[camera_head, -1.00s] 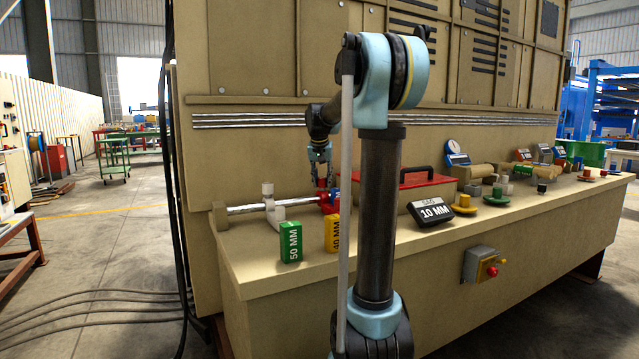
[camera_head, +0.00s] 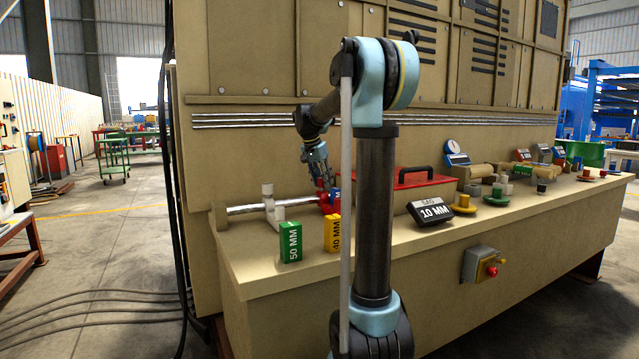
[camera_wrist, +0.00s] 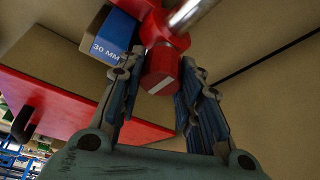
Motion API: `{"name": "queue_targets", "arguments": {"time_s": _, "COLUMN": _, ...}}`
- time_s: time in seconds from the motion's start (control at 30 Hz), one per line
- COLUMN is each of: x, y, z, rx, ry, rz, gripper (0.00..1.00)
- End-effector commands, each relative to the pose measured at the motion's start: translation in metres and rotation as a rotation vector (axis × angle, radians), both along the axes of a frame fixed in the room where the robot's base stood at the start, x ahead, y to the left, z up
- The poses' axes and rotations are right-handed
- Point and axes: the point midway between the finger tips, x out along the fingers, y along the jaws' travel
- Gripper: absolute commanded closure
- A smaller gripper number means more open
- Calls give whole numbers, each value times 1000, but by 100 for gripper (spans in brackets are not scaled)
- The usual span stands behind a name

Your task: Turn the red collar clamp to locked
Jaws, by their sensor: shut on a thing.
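The red collar clamp (camera_head: 328,203) sits on a steel rod (camera_head: 245,209) at the left part of the beige ledge. In the wrist view its red lever end (camera_wrist: 161,68), with a white mark, lies between my fingers, and the red collar (camera_wrist: 165,28) is around the rod. My gripper (camera_head: 322,184) is shut on the lever, tilted, coming from the upper left in the head view. My gripper also shows in the wrist view (camera_wrist: 160,90), with a finger on each side of the lever. The clamp is partly hidden by my gripper and arm in the head view.
A blue 30 MM block (camera_wrist: 112,38) stands close beside the clamp. Green 50 MM (camera_head: 291,242) and yellow 40 MM (camera_head: 332,233) blocks stand in front. A white stop (camera_head: 270,205) is on the rod. A red box (camera_head: 415,190) with a black handle is to the right.

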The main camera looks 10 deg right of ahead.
Motion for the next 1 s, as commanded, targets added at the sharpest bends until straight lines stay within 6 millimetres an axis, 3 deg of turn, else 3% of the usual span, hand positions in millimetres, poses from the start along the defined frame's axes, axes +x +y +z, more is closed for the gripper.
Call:
{"name": "queue_targets", "arguments": {"time_s": 0.27, "x": -2, "y": -2, "z": -1, "rx": -2, "ry": 5, "rz": -3, "gripper": 92}}
{"name": "queue_targets", "arguments": {"time_s": 0.3, "x": -2, "y": -2, "z": -1, "rx": -2, "ry": 5, "rz": -3, "gripper": 66}}
{"name": "queue_targets", "arguments": {"time_s": 0.4, "x": -2, "y": -2, "z": -1, "rx": -1, "ry": 4, "rz": -3, "gripper": 48}}
{"name": "queue_targets", "arguments": {"time_s": 0.77, "x": -1, "y": 0, "z": 1, "rx": -1, "ry": 2, "rz": -1, "gripper": 48}}
{"name": "queue_targets", "arguments": {"time_s": 1.0, "x": -8, "y": 7, "z": 25, "rx": 0, "ry": 1, "rz": 0, "gripper": 48}}
